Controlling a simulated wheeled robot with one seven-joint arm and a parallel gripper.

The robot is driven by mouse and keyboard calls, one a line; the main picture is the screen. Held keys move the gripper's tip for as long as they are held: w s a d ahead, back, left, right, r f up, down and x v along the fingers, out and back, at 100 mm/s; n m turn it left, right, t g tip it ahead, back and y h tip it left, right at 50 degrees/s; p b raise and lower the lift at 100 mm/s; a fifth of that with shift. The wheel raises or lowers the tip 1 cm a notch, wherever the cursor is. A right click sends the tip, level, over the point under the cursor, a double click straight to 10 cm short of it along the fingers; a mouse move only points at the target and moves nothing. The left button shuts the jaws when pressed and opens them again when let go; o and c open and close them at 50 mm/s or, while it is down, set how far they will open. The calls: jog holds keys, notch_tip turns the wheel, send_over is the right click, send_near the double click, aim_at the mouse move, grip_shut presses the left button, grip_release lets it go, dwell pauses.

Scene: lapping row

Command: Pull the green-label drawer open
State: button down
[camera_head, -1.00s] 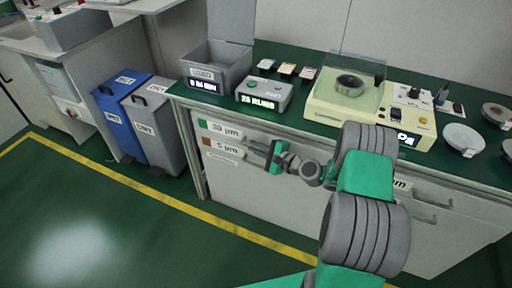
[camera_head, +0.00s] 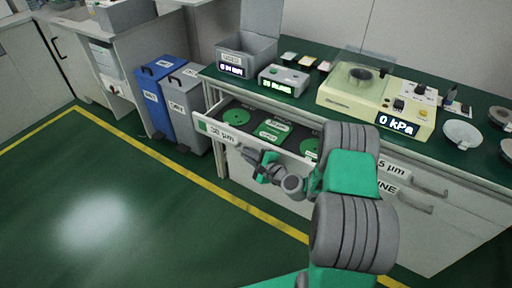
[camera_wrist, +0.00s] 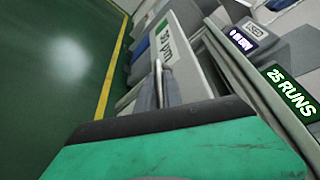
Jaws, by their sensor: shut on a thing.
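The green-label drawer (camera_head: 218,137), marked "30 µm", stands pulled out from the cabinet at the left end of the bench. Green discs (camera_head: 236,117) and a green packet (camera_head: 273,130) lie inside it. My gripper (camera_head: 255,163) is at the drawer front and is shut on its handle. The handle itself is mostly hidden by the fingers and arm in the head view. In the wrist view the drawer front with its label (camera_wrist: 164,42) shows just beyond my gripper (camera_wrist: 158,88). My arm covers the right end of the drawer.
The green bench top (camera_head: 305,98) holds a grey bin (camera_head: 247,55), a "25 RUNS" box (camera_head: 284,80) and a cream machine (camera_head: 360,100). Blue (camera_head: 153,100) and grey (camera_head: 184,118) waste bins stand left of the cabinet. The green floor (camera_head: 130,210) in front is clear.

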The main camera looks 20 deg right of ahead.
jog(key=s+a, duration=0.4)
jog(key=shift+s+a+p, duration=0.25)
jog(key=shift+a+p, duration=0.15)
jog(key=shift+p, duration=0.05)
jog(key=c, duration=1.8)
grip_release()
jog(key=shift+d, duration=0.1)
jog(key=shift+o, duration=0.2)
jog(key=v, duration=0.7)
jog(key=shift+s, duration=0.4)
jog(key=shift+r, duration=0.15)
